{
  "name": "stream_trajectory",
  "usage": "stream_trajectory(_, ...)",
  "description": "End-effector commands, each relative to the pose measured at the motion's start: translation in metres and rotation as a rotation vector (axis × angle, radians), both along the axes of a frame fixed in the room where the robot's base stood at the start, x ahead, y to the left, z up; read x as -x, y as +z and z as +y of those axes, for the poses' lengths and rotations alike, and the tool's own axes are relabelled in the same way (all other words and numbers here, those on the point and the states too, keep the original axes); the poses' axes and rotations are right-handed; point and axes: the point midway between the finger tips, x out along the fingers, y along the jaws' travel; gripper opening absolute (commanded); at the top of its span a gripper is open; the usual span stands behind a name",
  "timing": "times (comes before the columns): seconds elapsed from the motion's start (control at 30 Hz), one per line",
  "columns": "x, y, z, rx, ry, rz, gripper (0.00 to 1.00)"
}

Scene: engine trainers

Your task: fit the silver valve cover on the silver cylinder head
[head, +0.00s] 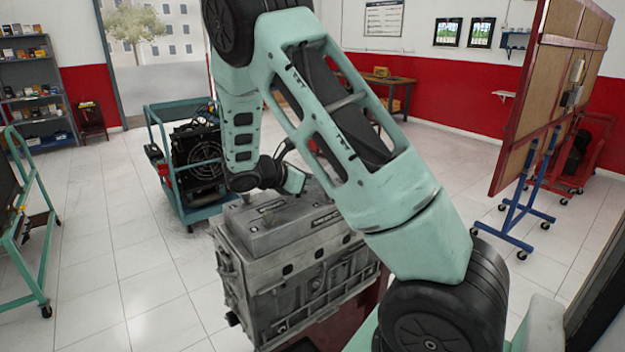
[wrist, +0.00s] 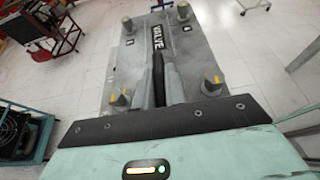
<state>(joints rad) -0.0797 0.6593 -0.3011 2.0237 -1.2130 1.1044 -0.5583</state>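The silver valve cover (wrist: 200,65) is a grey block with knobs at its corners, yellow marks on the nearer ones and a dark VALVE label. In the head view the cover (head: 285,228) lies over the grey engine with the silver cylinder head (head: 300,268); I cannot tell whether it touches the head all round. My gripper (wrist: 160,75) is above the middle of the cover, its two fingers close on either side of a dark upright grip on it. The wrist view does not show the head beneath the cover.
The engine stands on a red stand (head: 350,322). A teal cart (head: 205,213) with a black fan unit is behind it to the left. A blue wheeled stand (head: 515,210) is on the right, and a green frame (head: 40,255) on the far left. Tiled floor between them is clear.

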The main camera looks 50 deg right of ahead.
Motion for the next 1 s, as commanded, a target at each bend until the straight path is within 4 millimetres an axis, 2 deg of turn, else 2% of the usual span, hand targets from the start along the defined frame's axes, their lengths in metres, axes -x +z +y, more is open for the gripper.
stream_trajectory(0.03, 0.0, 0.001, 0.0, 0.002, -0.001, -0.001, 0.26)
stream_trajectory(0.07, 0.0, 0.001, 0.0, 0.002, -0.001, -0.001, 0.34)
stream_trajectory(0.1, 0.0, 0.001, 0.0, 0.001, 0.0, -0.001, 0.37)
stream_trajectory(0.47, -0.002, 0.001, 0.006, -0.002, 0.002, -0.001, 0.37)
stream_trajectory(0.67, -0.01, 0.012, 0.036, -0.002, 0.006, -0.005, 0.37)
stream_trajectory(1.0, -0.027, 0.043, 0.108, -0.002, 0.004, -0.006, 0.37)
